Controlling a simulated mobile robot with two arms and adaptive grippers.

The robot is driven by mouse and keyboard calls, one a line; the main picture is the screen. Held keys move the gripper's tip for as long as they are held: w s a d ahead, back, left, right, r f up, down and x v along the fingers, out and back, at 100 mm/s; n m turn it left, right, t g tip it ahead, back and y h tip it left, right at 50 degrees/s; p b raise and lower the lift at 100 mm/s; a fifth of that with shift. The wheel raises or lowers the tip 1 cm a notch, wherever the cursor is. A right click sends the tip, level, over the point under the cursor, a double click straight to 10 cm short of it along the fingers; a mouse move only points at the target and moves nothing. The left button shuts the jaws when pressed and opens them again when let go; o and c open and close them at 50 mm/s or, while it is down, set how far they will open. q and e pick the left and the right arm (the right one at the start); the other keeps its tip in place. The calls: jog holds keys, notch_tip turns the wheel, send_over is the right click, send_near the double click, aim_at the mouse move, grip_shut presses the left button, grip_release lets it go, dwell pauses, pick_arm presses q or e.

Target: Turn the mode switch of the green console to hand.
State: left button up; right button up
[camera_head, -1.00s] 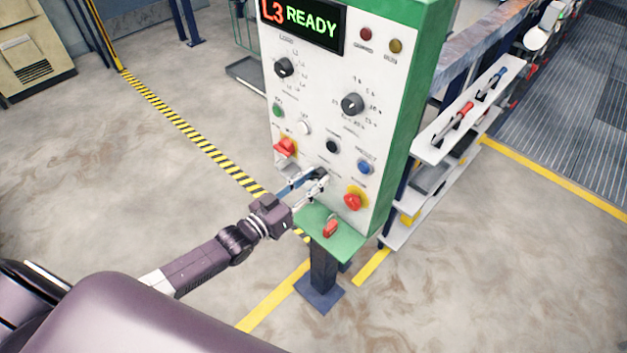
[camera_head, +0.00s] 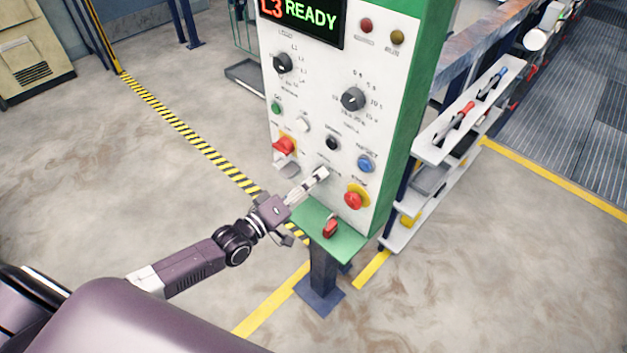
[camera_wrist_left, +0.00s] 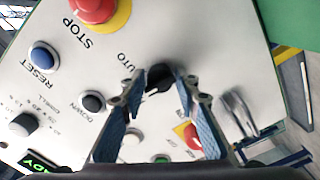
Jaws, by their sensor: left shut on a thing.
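The green console (camera_head: 398,140) has a white front panel with a lit READY display, buttons and knobs. My left gripper (camera_head: 320,174) is at the lower middle of the panel. In the left wrist view, its blue-padded fingers (camera_wrist_left: 160,80) are shut on the small black mode switch (camera_wrist_left: 158,78), one finger on each side. The letters UTO of a label show beside the switch; its other labels are hidden or too small to read. In the head view the fingers hide the switch. I cannot tell where it points. My right gripper is not in view.
A red stop button (camera_head: 353,198) and a blue reset button (camera_head: 366,163) are close right of the gripper. A red switch (camera_head: 284,146) is up left. A red-handled item (camera_head: 331,228) is on the green ledge below. A tool rack (camera_head: 428,148) stands right of the console.

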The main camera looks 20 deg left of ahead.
pick_arm(q)
jog(key=shift+n, duration=0.5)
jog(key=o, duration=1)
jog(key=v, duration=1.2)
jog(key=shift+a, duration=0.1)
jog(key=shift+f, duration=0.2)
